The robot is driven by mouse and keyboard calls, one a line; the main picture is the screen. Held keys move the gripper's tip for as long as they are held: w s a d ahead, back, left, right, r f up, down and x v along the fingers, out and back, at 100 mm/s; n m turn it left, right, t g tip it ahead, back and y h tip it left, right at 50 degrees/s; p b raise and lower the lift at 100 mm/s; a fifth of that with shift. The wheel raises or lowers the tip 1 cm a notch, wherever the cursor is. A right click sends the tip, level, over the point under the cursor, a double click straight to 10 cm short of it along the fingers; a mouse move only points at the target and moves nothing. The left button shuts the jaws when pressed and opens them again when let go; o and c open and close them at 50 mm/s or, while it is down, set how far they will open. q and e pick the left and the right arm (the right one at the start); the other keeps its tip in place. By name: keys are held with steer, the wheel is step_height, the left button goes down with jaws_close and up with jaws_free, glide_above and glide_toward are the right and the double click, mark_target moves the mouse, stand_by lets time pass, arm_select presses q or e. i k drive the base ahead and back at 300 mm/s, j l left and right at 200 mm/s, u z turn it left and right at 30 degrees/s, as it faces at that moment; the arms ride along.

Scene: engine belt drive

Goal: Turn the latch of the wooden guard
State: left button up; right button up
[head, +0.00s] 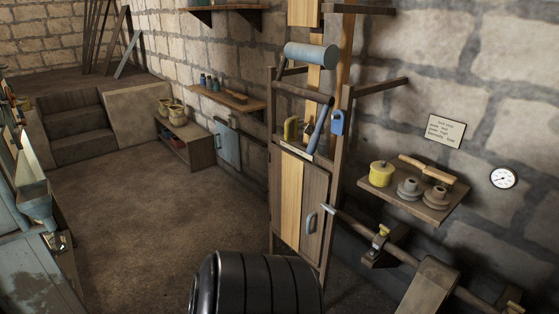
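A tall wooden frame stands right of centre in the head view, with a wooden door-like panel (287,200) in its lower part that looks like the guard. The panel has a lighter middle board and appears closed. A grey curved handle (310,223) is on its right side. A blue piece (337,122) hangs on the frame's right post, and I cannot tell whether it is the latch. A blue-grey rod-like lever (318,131) slants above the panel. A blue-grey roller (311,55) sits higher up. Neither of my grippers is in view.
A black ribbed drum-like body (260,285) fills the bottom centre, before the panel. A shaft (375,237) runs along the right wall under a shelf (430,205) with pulleys. A grey-blue machine (35,250) stands at left. The floor (150,220) between is clear.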

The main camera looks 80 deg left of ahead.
mark_target(330, 208)
steer(key=u, duration=1.5)
steer(key=i+j+u, duration=0.15)
steer(key=u, duration=0.35)
steer(key=i+u, duration=0.3)
steer(key=u, duration=0.2)
